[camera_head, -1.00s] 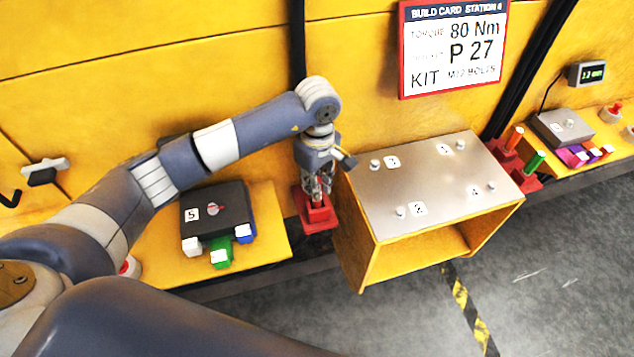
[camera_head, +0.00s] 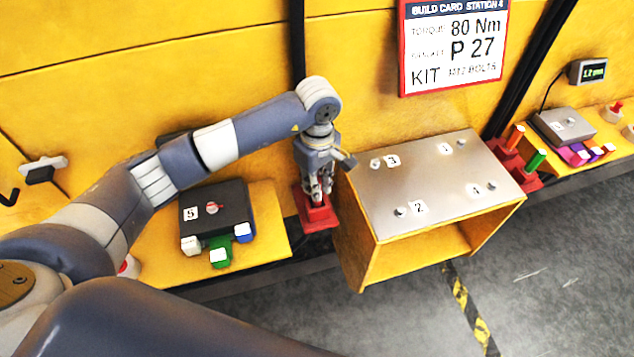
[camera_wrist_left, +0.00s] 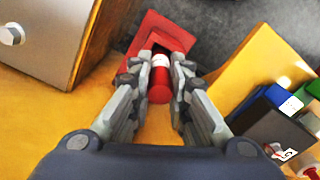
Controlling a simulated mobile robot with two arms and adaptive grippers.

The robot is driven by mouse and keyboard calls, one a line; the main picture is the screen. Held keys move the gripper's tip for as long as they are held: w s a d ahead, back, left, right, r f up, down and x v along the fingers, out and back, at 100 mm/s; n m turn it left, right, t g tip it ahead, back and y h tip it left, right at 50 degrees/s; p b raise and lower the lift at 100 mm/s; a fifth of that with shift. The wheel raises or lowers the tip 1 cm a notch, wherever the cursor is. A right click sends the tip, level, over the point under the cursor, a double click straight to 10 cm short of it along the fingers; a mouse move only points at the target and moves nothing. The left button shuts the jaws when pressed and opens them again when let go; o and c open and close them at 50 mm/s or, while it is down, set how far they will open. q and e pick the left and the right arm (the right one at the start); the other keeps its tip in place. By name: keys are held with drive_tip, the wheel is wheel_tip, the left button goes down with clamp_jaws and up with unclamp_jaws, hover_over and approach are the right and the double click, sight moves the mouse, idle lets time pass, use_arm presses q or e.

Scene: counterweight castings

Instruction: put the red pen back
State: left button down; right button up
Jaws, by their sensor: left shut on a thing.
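The red pen (camera_wrist_left: 158,80) is between the fingers of my left gripper in the left wrist view. It is a short red cylinder with a pale band. My left gripper (camera_head: 318,188) is shut on it, just above a red holder (camera_head: 317,216) left of the cabinet. The holder also shows beyond the fingers in the left wrist view (camera_wrist_left: 151,24). The pen lines up with the holder's opening; I cannot tell how deep it reaches. In the head view the fingers hide the pen. An orange pen (camera_head: 514,138) and a green pen (camera_head: 535,161) stand in red holders at the right. My right gripper is not in view.
A cabinet with a grey metal top (camera_head: 430,185) stands right beside the left gripper. A black box with coloured keys (camera_head: 218,208) sits on the yellow shelf (camera_head: 270,215) to the left. A grey box (camera_head: 562,125) is at the right. Floor in front is clear.

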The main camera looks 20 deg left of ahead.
use_arm(q)
drive_tip(key=shift+f+b, duration=0.3)
drive_tip(key=shift+b, duration=0.1)
drive_tip(key=c, duration=1.4)
unclamp_jaws()
drive_tip(key=shift+c, duration=0.2)
wheel_tip(320, 180, up, 12)
drive_tip(key=shift+f, duration=0.25)
wheel_tip(320, 180, up, 8)
drive_tip(key=p, duration=0.3)
drive_tip(key=shift+f, duration=0.2)
drive_tip(key=shift+f, duration=0.1)
